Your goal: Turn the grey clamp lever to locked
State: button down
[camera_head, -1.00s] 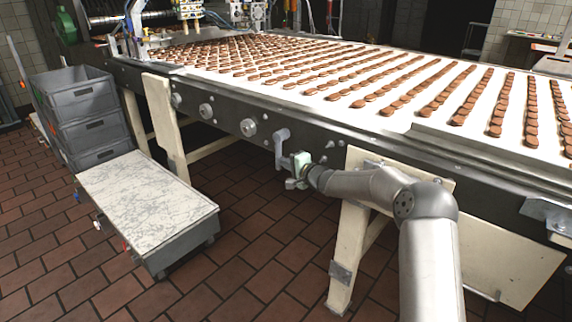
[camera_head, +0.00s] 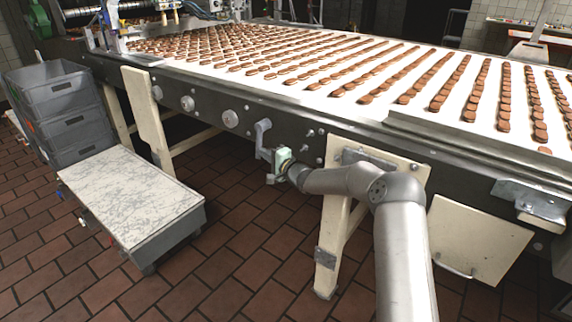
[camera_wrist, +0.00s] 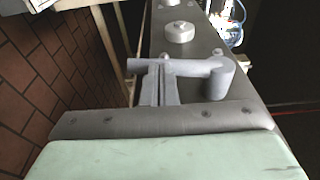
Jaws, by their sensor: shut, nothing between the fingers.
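The grey clamp lever (camera_head: 263,134) is on the dark side rail of the conveyor in the head view, its arm hanging down from its pivot. In the wrist view the lever (camera_wrist: 193,66) has a round hub at right and its bar pointing left, toward the floor side. My gripper (camera_head: 266,154), with a pale green body, is beside the lever's lower part. In the wrist view my gripper's fingers (camera_wrist: 161,88) are together and empty, their tips at the bar. I cannot tell whether they touch it.
Round knobs (camera_head: 230,118) line the rail to the left of the lever. The conveyor belt (camera_head: 400,108) carries rows of brown biscuits. A cream leg (camera_head: 335,220) stands close to my arm. A marble-topped cart (camera_head: 130,195) and grey crates (camera_head: 62,110) stand at left.

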jog(key=p+v, duration=0.2)
jog(key=v, duration=1.1)
jog(key=s+d+r+n+g+h+p, duration=0.3)
jog(key=s+d+r+h+p, duration=0.25)
jog(key=s, duration=0.45)
jog(key=s+d+r+n+g+h+p, duration=0.35)
jog(key=s+r+h+p, duration=0.2)
jog(key=s+r, duration=0.35)
jog(key=s+r+n+g+p, duration=0.2)
jog(key=s+r+g+p, duration=0.1)
jog(key=s, duration=1.1)
jog(key=s+r+n+g+p, duration=0.1)
jog(key=s+r+g+p, duration=0.2)
jog(key=s, duration=1.2)
jog(key=shift+r+n+g, duration=0.35)
jog(key=shift+r+g, duration=0.1)
jog(key=shift+d, duration=0.1)
